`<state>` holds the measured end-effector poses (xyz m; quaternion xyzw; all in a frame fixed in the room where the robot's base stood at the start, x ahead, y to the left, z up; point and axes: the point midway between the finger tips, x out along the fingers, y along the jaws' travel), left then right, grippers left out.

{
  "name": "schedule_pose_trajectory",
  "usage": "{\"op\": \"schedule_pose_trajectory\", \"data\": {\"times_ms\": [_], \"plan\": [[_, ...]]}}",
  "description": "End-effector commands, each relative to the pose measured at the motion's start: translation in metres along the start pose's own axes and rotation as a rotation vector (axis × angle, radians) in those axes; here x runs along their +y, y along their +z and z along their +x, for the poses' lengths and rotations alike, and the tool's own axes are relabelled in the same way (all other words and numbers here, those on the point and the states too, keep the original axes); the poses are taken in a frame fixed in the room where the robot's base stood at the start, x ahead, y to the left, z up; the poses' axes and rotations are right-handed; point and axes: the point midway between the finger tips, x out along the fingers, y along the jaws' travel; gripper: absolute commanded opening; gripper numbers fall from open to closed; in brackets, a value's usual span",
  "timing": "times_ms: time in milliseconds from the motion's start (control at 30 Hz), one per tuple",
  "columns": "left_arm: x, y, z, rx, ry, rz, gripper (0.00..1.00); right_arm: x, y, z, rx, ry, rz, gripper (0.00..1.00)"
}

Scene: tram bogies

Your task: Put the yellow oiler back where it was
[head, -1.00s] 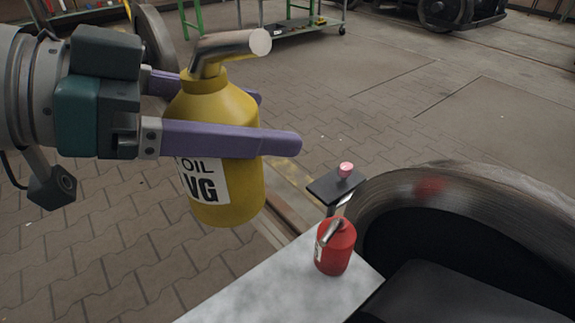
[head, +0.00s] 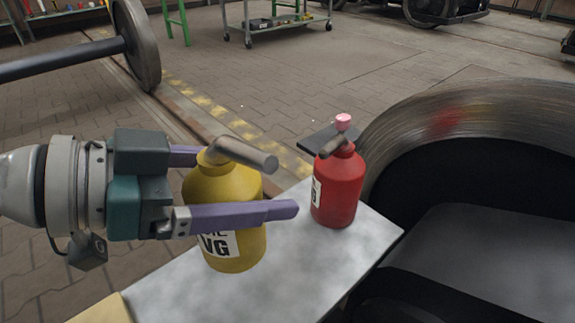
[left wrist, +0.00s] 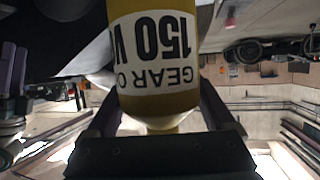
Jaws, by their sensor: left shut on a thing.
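The yellow oiler (head: 226,187), with a grey metal spout and a white label, is between the purple fingers of my left gripper (head: 245,190). The gripper is shut on it, and the oiler is upright. In the head view it appears over the left part of the pale metal surface (head: 305,268); I cannot tell whether its base touches. In the left wrist view the oiler (left wrist: 155,85) fills the middle, its "GEAR O… 150 V" label upside down. My right gripper is not in the head view.
A red oiler (head: 338,188) stands on the pale surface to the right of the yellow one. A large metal wheel (head: 480,120) rises at the right. A wheelset (head: 137,45) stands at the far left.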

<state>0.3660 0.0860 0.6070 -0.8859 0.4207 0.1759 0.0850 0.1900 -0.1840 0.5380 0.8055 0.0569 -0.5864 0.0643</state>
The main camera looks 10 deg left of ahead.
Motion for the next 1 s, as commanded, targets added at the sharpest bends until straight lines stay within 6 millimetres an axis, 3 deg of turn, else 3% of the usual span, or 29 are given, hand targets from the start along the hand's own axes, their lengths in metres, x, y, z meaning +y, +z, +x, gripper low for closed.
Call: {"op": "schedule_pose_trajectory", "data": {"times_ms": [33,233,467,933,967,1000], "plan": [[0.0,0.013,0.006,0.003,-0.002,-0.003,0.0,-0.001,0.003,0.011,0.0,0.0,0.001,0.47],[0.0,0.026,0.011,0.003,-0.001,-0.001,0.0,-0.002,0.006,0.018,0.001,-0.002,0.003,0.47],[0.0,0.059,0.025,0.003,-0.001,-0.002,0.0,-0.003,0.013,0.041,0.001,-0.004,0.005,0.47],[0.0,0.065,0.027,0.003,-0.001,0.001,0.0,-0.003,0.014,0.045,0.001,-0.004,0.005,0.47],[0.0,0.065,0.027,0.0,-0.001,0.0,0.9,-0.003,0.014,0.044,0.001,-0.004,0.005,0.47],[0.0,0.064,0.026,0.0,0.0,0.0,0.94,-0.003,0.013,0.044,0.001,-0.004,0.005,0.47]]}}
